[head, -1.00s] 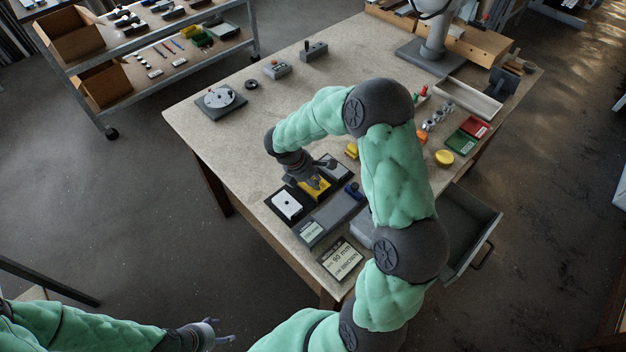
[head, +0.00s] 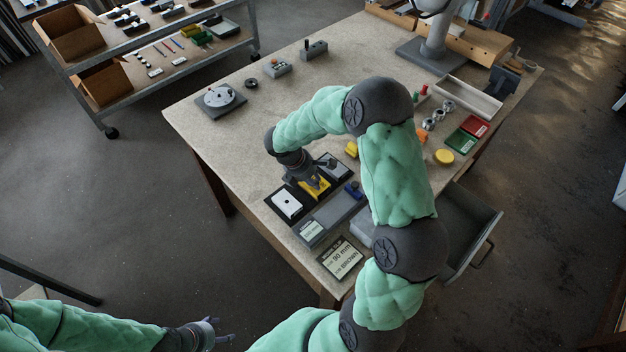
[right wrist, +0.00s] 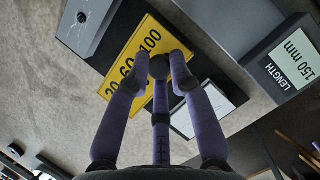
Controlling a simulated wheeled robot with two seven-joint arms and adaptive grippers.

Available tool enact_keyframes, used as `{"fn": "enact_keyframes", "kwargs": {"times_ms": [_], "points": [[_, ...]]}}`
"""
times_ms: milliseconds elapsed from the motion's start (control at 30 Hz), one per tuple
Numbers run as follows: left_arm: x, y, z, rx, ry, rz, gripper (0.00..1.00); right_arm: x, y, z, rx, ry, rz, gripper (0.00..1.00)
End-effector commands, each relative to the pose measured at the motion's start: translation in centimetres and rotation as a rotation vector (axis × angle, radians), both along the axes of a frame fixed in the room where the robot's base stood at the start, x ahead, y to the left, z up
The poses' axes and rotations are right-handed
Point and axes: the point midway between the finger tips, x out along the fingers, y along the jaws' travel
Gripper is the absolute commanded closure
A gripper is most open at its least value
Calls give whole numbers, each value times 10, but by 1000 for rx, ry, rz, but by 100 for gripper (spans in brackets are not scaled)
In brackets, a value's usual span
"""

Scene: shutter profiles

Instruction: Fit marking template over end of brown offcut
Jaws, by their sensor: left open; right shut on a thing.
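A yellow plate (right wrist: 125,68) printed with 20, 60 and 100, which looks like the marking template, lies on a dark base. It also shows in the head view (head: 321,189), partly under my right gripper. My right gripper (right wrist: 160,68) is shut on its dark round knob, fingers pointing down at the plate. In the head view my right gripper (head: 314,181) sits over the plate near the bench's front edge. My left gripper (head: 224,338) is open and empty, low at the left, off the bench. I cannot make out the brown offcut.
A grey gauge with a 150 mm display (right wrist: 293,58) is beside the plate. A card reading 90 mm for brown (head: 341,258) lies at the bench edge. A white plate on a black base (head: 286,204) lies left. An open drawer (head: 466,225) juts out right.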

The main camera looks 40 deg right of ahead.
Motion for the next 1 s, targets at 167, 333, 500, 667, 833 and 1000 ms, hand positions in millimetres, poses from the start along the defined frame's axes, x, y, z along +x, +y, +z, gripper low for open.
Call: {"fn": "enact_keyframes", "kwargs": {"times_ms": [167, 333, 500, 667, 833, 1000], "points": [[0, 0, -2, 0, 0, 0, 35, 0, 0, -3, 0, -1, -1, 100], [0, 0, -4, 0, 0, 0, 35, 0, 0, -5, 0, -1, -1, 100], [0, 0, -5, 0, 0, 0, 35, 0, 0, -7, 0, 0, -1, 100], [0, 0, -6, 0, 0, 0, 35, 0, 0, -9, 0, 0, -1, 100], [0, 0, -8, 0, 0, 0, 35, 0, 0, -11, 0, 0, -1, 100], [0, 0, -9, 0, 0, 0, 35, 0, 0, -13, 0, 0, -1, 100]]}}
